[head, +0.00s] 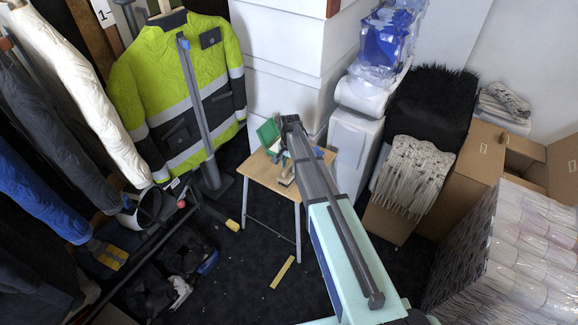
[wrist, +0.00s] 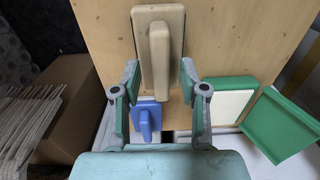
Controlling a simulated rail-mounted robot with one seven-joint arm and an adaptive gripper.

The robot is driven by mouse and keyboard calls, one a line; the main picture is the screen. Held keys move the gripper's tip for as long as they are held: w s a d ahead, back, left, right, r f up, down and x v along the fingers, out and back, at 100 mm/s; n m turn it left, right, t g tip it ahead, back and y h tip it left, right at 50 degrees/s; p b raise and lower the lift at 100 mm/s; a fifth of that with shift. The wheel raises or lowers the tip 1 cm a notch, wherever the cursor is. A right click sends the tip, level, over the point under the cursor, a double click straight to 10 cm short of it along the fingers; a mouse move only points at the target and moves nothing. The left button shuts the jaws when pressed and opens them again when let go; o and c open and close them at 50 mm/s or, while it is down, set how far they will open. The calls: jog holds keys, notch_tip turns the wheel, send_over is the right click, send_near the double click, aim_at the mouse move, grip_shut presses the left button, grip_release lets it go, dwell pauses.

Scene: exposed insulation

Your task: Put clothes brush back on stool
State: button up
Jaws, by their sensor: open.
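A wooden-topped stool (head: 257,172) stands in the middle of the head view; its top fills much of the wrist view (wrist: 230,40). A beige block with a raised grip (wrist: 160,45) lies on it, brush-like in shape, but no bristles show. A smaller blue piece with a grip (wrist: 147,117) is near the stool's edge. I cannot tell which of them, if either, is the clothes brush. My gripper (wrist: 160,70) is open above the stool, its fingers apart on either side of the beige block's lower end. In the head view my gripper (head: 290,124) partly hides the stool top.
A green-and-white open case (wrist: 232,100) sits at the stool's right side in the wrist view. A pale wooden strip (head: 282,272) and a yellow-ended item (head: 232,225) lie on the dark floor. A jacket stand (head: 212,182) is left; white boxes (head: 285,65) stand behind.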

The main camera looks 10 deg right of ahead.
aim_at(289, 167)
notch_tip(289, 167, up, 12)
jog(key=b, duration=0.2)
jog(key=s+f+n+g, duration=0.3)
jog(key=s+f+n, duration=0.1)
jog(key=s+f, duration=2.1)
jog(key=s+f+n+g, duration=0.2)
jog(key=s, duration=1.4)
jog(key=s+f+n+g, duration=0.1)
jog(key=s+f+n, duration=0.1)
jog(key=s, duration=1.4)
jog(key=shift+s+f+n+g, duration=0.2)
jog(key=shift+f+n+g, duration=0.2)
